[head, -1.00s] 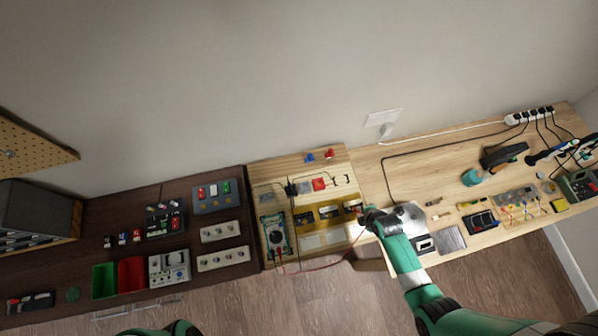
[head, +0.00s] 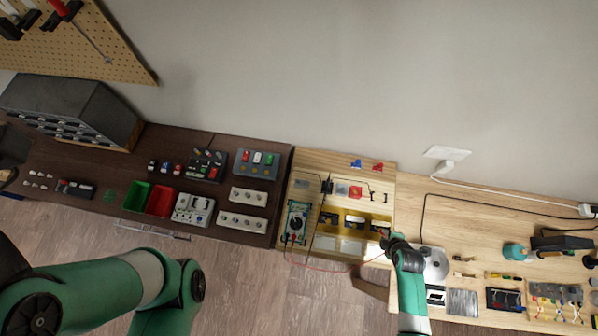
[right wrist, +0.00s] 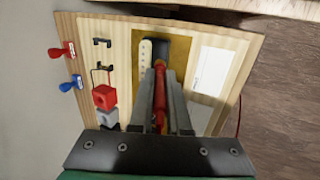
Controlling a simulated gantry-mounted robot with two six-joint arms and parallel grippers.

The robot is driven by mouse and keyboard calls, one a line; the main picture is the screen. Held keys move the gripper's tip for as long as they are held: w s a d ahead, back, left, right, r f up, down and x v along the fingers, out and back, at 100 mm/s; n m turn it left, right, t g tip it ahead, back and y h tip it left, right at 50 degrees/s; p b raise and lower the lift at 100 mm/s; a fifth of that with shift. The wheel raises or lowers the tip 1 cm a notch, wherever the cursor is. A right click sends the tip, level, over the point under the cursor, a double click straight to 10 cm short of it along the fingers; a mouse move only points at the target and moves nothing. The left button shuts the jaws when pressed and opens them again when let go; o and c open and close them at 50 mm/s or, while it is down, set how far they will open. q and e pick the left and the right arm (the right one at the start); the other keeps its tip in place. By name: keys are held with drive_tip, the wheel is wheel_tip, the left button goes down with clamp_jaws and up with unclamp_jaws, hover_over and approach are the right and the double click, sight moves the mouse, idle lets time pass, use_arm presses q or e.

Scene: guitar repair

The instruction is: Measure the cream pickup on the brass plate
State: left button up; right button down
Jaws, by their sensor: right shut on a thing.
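The brass plate (head: 367,246) lies on the light wooden board and carries several pickups in a row. The rightmost pickup has a cream bar with a line of poles, clear in the right wrist view (right wrist: 146,60), beside a dark part. My right gripper (head: 388,242) is at the plate's right front edge. It is shut on a red probe (right wrist: 160,95), which points toward the pickup end of the plate; I cannot tell whether its tip touches anything. A multimeter (head: 297,222) lies left of the plate. My left arm shows, but its gripper is out of view.
A red lead (head: 330,268) loops from the multimeter along the board's front toward my right gripper. A red block (head: 355,191) and small hooks lie behind the plate, with blue (head: 356,164) and red (head: 378,167) stamps farther back. Green (head: 137,195) and red (head: 160,201) bins stand left.

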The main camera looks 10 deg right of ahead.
drive_tip(key=shift+r, duration=0.1)
wheel_tip(320, 180, up, 6)
drive_tip(key=p, duration=0.6)
drive_tip(key=shift+s, duration=0.1)
